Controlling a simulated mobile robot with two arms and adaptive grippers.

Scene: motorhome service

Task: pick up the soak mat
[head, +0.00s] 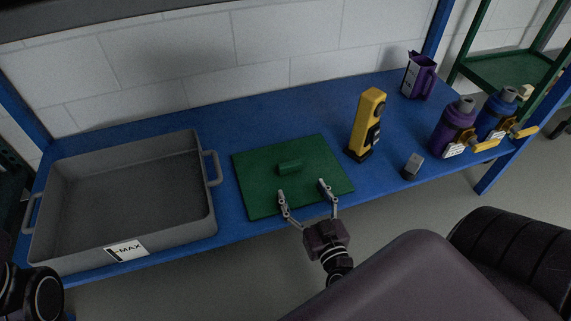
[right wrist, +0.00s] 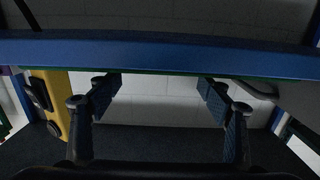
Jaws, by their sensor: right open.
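The soak mat (head: 318,156) is a flat green sheet on the blue bench, with a small raised green block (head: 289,167) near its middle. My right gripper (head: 302,188) is open and empty. In the head view its fingertips overlap the near part of the mat, short of the raised block; I cannot tell their height above it. The right wrist view shows its two fingers (right wrist: 158,90) spread apart with nothing between them, and only a thin green strip by the blue bench edge. My left gripper is not in view.
A grey tray (head: 205,215) stands left of the mat on the blue bench (head: 215,130). A yellow device (head: 367,120) stands close to its right, with a small grey block (head: 412,165) beyond. A purple jug (head: 419,76) and purple and blue bottles (head: 457,125) stand further right.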

